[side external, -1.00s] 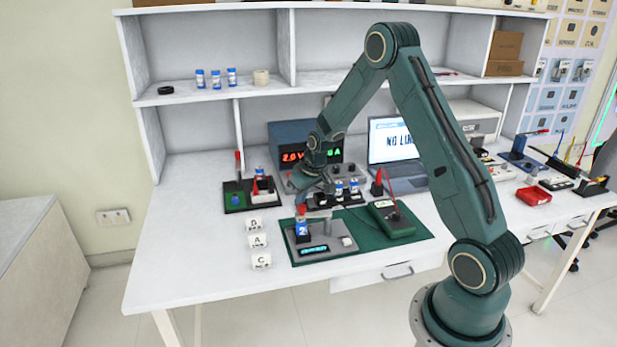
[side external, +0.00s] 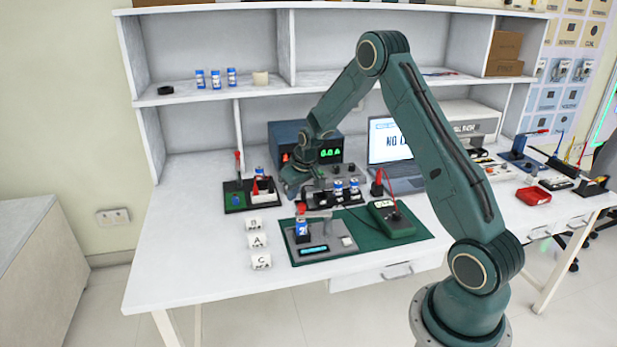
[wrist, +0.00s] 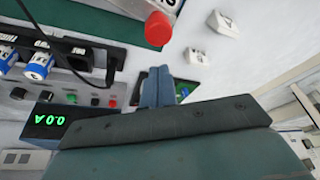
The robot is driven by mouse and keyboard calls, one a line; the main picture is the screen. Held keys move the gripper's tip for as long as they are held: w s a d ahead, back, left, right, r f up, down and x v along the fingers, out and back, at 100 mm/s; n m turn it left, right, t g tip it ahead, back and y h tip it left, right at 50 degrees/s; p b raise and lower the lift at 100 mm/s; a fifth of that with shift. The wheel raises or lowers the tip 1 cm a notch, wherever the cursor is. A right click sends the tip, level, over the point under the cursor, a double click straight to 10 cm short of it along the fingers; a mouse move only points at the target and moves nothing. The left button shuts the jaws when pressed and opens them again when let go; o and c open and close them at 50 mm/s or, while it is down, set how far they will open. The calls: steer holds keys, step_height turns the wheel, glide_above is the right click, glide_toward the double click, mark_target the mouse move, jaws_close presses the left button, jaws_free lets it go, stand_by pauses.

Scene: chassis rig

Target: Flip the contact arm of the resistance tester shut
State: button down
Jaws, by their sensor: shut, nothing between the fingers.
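The resistance tester (side external: 318,253) is a grey device with a small lit display on the green mat. A blue cell (side external: 302,229) stands upright on its left side. A red piece (side external: 301,208) sits above the cell, apparently the end of the contact arm; I cannot tell the arm's exact angle. A red knob (wrist: 158,28), probably the same piece, shows near the top of the wrist view. My gripper (side external: 291,190) is behind the tester and apart from it, near the power supply. Its fingers (wrist: 158,88) are together and empty.
A cell rack (side external: 332,198) lies behind the tester, and a green meter (side external: 391,218) is to its right. A dark station with a red-tipped lever (side external: 239,160) is at the left. Label blocks (side external: 257,241) stand left of the mat. The front left table is clear.

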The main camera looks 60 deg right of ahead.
steer(key=v, duration=1)
steer(key=shift+w, duration=0.4)
steer(key=shift+r, duration=0.15)
